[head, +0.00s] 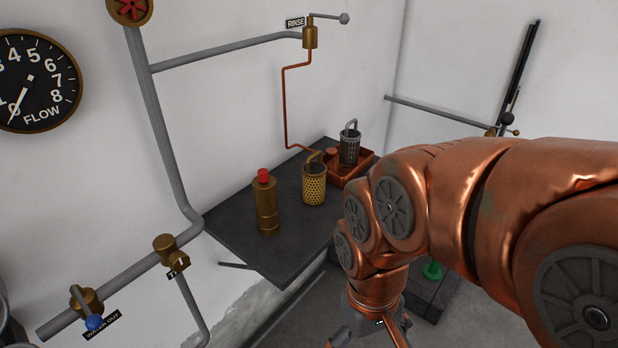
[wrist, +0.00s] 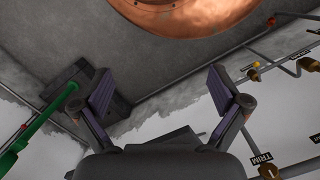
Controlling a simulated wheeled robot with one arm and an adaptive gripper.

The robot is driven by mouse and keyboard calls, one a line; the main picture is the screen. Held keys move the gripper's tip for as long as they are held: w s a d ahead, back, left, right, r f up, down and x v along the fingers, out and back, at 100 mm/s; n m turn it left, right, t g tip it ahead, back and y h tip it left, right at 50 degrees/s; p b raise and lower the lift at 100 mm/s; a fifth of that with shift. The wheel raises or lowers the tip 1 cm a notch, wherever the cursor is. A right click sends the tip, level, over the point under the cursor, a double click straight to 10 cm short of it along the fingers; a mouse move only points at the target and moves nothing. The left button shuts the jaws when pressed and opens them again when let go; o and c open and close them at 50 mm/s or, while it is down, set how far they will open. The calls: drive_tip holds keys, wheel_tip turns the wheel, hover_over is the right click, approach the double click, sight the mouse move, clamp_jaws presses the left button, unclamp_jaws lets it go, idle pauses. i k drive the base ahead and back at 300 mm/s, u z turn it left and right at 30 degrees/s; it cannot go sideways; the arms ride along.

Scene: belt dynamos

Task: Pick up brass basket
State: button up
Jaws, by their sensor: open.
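The wrist view does not show the basket.
The brass bottle (head: 267,208) with a red cap stands left of the basket. A grey basket (head: 350,148) sits in the copper tray (head: 362,166) to its right. A thin copper pipe (head: 285,105) runs down the wall behind. The shelf's front left is clear.

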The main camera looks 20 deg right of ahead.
sight(314, 173)
drive_tip(key=u, duration=2.9)
drive_tip(key=k, duration=1.2)
drive_tip(key=z, duration=1.2)
drive_tip(key=i, duration=0.5)
